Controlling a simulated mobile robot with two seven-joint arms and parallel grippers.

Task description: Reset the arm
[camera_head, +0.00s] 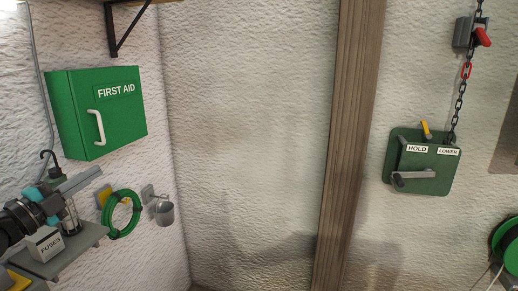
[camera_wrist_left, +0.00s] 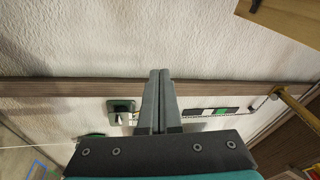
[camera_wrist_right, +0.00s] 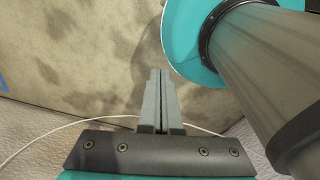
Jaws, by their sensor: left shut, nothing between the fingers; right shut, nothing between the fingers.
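My left gripper (camera_head: 97,172) reaches in from the left, below the first aid box, with its grey fingers together and empty. The fingers also show closed in the left wrist view (camera_wrist_left: 159,75). My right gripper (camera_wrist_right: 160,75) shows only in its own wrist view, its fingers together and empty. A green wall plate (camera_head: 396,155) at the right bears the labels HOLD and LOWER. A grey lever (camera_head: 415,175) lies nearly level along its lower part, and a yellow piece (camera_head: 426,129) stands at its top. Both grippers are clear of the plate in the head view.
At the left are a first aid box (camera_head: 110,118), a fuses box (camera_head: 45,244) and a green coil (camera_head: 109,214).

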